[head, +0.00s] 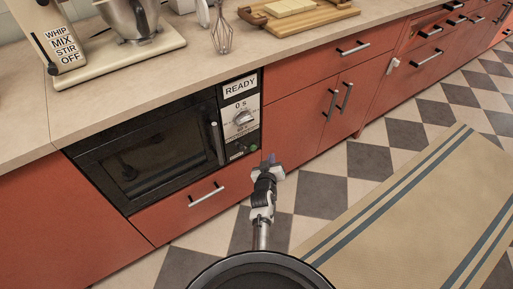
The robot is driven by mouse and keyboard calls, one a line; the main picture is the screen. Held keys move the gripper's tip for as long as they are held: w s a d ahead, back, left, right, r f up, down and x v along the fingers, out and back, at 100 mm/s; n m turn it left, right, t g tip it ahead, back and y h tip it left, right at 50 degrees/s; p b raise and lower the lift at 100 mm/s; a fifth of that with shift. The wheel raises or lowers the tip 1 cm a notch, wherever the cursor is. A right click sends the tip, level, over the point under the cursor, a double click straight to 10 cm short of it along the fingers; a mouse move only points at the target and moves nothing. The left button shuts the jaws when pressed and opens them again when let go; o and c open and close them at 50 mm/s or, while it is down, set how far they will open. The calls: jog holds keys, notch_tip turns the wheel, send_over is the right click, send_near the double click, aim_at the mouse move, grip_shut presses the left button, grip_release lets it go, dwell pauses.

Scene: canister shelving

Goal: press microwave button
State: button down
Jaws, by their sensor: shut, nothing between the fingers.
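The black microwave (140,160) is built into the red cabinet front below the counter, its door closed. My gripper (271,160) is shut and empty, just right of and slightly below these buttons in the picture. Whether it touches the cabinet front cannot be told.
A red drawer with a black-and-silver handle (206,195) lies under the microwave. Cabinet doors with handles (337,100) are to the right. A stand mixer (125,22), whisk (221,32) and cutting board (300,16) stand on the counter. A striped rug (410,215) covers open checkered floor.

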aim_at(253, 148)
jog(key=shift+n, duration=0.3)
jog(key=f, duration=0.1)
jog(key=s+f, duration=0.1)
jog(key=f, duration=0.1)
jog(key=s+f, duration=0.1)
jog(key=f, duration=0.1)
jog(key=shift+d, duration=0.1)
jog(key=w+a+b, duration=0.5)
jog(key=w+b, duration=0.2)
jog(key=shift+a+r, duration=0.1)
jog(key=shift+w, duration=0.1)
dwell(1.8)
jog(key=shift+w+a+b, duration=0.25)
jog(key=shift+w+b, duration=0.05)
jog(key=shift+b, duration=0.3)
